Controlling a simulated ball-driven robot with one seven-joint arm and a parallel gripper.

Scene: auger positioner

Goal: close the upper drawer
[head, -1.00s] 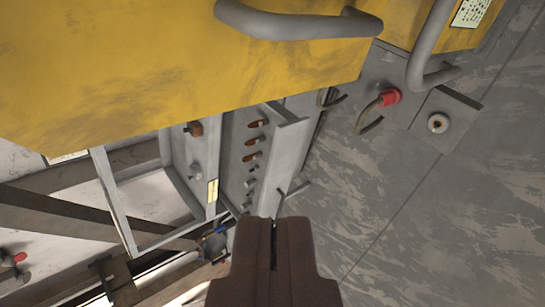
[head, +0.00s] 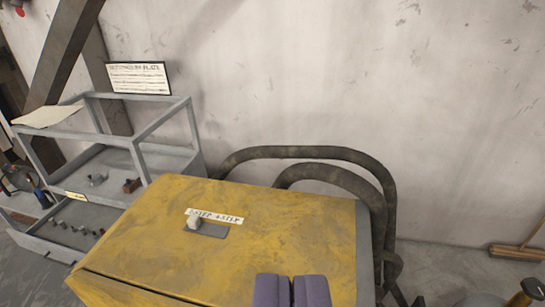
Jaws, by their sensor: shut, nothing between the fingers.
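A grey metal frame unit (head: 140,145) stands at the left, beside the yellow cabinet. Its upper tray-like drawer (head: 150,163) holds a grey fitting and a brown piece, with a small yellow label at its front edge. Below it, a lower drawer (head: 50,243) with several small pegs sticks out further; how far the upper one is out I cannot tell. My gripper (head: 291,280) shows at the bottom edge, its two purple-grey fingers shut and empty. It appears over the yellow cabinet's top, to the right of both drawers and apart from them.
The yellow cabinet (head: 260,205) fills the middle, with a small lever (head: 195,221) and a label on top. Thick dark hoses (head: 340,156) loop behind it. A pale wall stands behind. A broom (head: 516,251) lies at the far right. Floor shows at right.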

